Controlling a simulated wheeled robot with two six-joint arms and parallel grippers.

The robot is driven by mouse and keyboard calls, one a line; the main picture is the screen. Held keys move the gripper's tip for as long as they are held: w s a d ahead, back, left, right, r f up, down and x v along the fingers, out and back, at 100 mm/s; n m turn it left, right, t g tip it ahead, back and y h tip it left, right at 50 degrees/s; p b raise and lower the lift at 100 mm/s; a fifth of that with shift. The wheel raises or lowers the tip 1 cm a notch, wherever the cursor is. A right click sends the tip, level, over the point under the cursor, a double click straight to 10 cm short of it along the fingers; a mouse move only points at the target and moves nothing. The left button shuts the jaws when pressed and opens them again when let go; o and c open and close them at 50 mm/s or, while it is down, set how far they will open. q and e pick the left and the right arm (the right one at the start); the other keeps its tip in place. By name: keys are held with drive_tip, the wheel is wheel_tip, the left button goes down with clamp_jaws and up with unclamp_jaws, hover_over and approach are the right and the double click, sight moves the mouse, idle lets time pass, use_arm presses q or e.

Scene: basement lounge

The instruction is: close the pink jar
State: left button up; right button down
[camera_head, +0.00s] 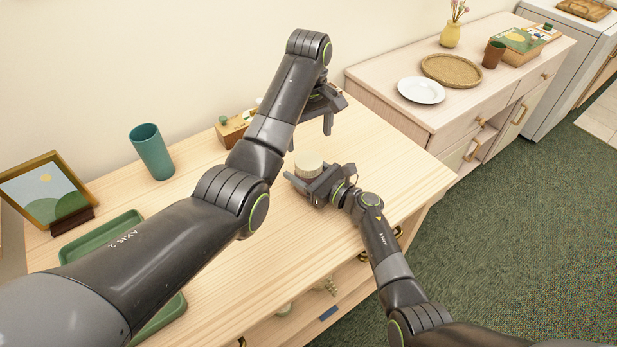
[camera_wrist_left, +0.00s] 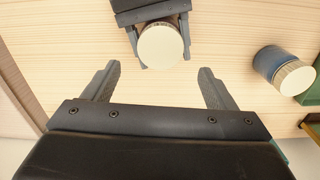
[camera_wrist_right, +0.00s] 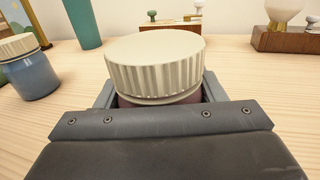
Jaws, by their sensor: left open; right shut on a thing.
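The pink jar (camera_wrist_right: 160,99) is between the fingers of my right gripper (camera_wrist_right: 158,92), which is shut on it. It stands upright, with only a dark pinkish strip of its body showing. A ribbed cream lid (camera_wrist_right: 155,65) sits level on top; I cannot tell whether it is tight. The lid also shows in the head view (camera_head: 308,164) and from above in the left wrist view (camera_wrist_left: 160,46). My left gripper (camera_head: 310,132) is open and empty above and beyond the lid, fingers pointing down, not touching it.
A blue jar (camera_wrist_right: 36,76) with a cream lid stands nearby. A teal cup (camera_head: 152,152), a picture frame (camera_head: 45,190), a green tray (camera_head: 75,243) and a small wooden box (camera_head: 231,131) are on the wooden table (camera_head: 390,160). The table's right end is clear.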

sight(308, 160)
use_arm(q)
drive_tip(key=shift+r+n, duration=0.1)
drive_tip(key=shift+n, duration=0.3)
drive_tip(key=shift+f, duration=4)
drive_tip(key=c, duration=1)
drive_tip(key=shift+m, duration=1.7)
